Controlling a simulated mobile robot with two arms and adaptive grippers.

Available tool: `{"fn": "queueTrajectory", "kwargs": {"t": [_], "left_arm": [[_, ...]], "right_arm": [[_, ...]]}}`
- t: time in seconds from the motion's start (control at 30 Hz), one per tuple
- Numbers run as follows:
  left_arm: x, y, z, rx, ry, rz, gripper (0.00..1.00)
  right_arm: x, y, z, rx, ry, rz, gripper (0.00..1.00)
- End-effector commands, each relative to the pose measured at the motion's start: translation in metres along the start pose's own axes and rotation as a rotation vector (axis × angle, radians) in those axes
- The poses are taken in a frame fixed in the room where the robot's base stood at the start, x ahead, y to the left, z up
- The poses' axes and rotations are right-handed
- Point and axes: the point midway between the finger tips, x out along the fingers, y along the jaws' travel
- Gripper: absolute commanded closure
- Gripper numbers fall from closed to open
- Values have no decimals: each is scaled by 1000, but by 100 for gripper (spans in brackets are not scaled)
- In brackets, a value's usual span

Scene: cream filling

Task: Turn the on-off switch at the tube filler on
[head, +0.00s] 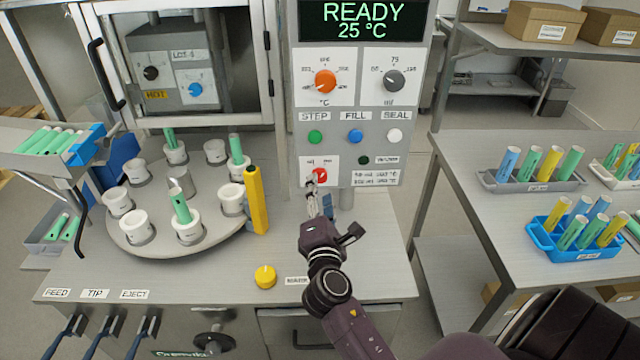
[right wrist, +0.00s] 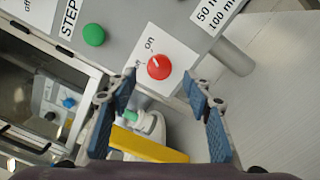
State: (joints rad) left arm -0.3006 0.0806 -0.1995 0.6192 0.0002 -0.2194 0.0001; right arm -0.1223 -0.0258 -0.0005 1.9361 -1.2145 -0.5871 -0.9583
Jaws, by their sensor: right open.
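The tube filler's on-off switch is a round red knob (head: 320,175) on a white plate, low on the grey control panel (head: 376,132). In the right wrist view, the red knob (right wrist: 159,67) has a small white mark, with "on" printed beside it and a second label partly hidden by a finger. I cannot tell for sure which label the mark points to. My right gripper (head: 317,190) is just in front of and below the knob. Its blue-padded fingers are spread apart in the right wrist view (right wrist: 161,92), with the knob beyond the gap and apart from them. My left gripper is out of view.
Green STEP (head: 315,137), blue FILL and white SEAL buttons sit above the knob. A yellow post (head: 257,200) and the round tube turntable (head: 150,242) stand left of my right gripper. A yellow button (head: 265,277) is on the counter. A side table with tube racks stands right.

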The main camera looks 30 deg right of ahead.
Motion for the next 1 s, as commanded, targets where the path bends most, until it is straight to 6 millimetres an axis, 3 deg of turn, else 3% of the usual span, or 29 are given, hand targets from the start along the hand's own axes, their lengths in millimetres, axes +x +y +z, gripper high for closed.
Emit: {"fn": "queueTrajectory", "kwargs": {"t": [0.2, 0.4, 1.0], "left_arm": [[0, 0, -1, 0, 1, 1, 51], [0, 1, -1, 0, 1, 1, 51], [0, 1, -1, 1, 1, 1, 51]], "right_arm": [[-47, -2, 0, 1, 1, -5, 54], [-72, -1, 0, 0, -1, -3, 54], [-78, 0, 0, 1, -1, -1, 54]]}}
